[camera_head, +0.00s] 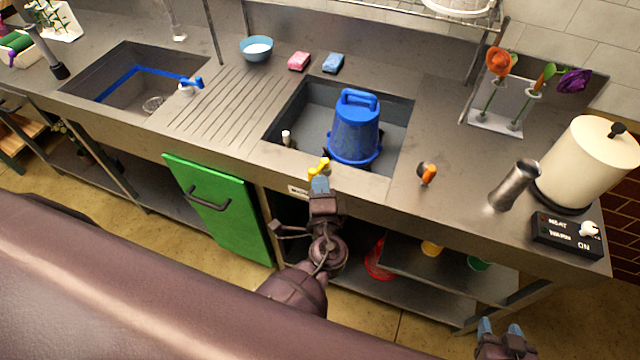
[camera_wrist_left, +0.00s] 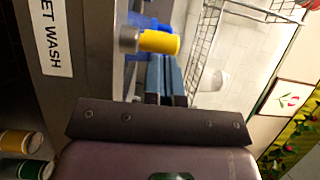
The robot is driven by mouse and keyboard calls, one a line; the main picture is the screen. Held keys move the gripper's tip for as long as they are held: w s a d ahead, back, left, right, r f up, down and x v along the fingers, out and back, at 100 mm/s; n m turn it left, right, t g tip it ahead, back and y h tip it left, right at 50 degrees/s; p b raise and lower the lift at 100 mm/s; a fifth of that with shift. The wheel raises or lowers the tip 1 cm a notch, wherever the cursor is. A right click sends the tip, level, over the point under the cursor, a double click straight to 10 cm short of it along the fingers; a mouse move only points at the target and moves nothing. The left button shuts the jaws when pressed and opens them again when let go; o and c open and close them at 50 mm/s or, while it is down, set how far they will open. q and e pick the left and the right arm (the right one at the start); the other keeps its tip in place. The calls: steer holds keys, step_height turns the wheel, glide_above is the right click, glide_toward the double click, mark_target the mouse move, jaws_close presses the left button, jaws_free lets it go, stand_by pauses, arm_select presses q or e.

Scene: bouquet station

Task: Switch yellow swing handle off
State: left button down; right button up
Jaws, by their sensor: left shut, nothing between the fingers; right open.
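The yellow swing handle (camera_head: 319,167) is on the front edge of the counter, below the sink with the blue bucket. In the left wrist view the yellow handle (camera_wrist_left: 160,43) sticks out sideways from a grey round mount (camera_wrist_left: 129,40). My left gripper (camera_head: 320,184) is shut and empty, right at the handle in the head view. In the left wrist view its blue-grey fingertips (camera_wrist_left: 165,62) are together just beside the handle; whether they touch it I cannot tell. My right gripper (camera_head: 499,328) is open and empty at the bottom right, away from the counter.
A blue bucket (camera_head: 355,130) stands upside down in the right sink (camera_head: 398,112). An orange-handled knob (camera_head: 428,176) is on the counter to the right. A green door (camera_head: 215,200) hangs left of my left gripper. A "WASH" label (camera_wrist_left: 52,37) is beside the handle.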

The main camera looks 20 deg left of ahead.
arm_select(q)
steer(key=shift+a+m+h, duration=0.3)
steer(key=shift+h, duration=0.2)
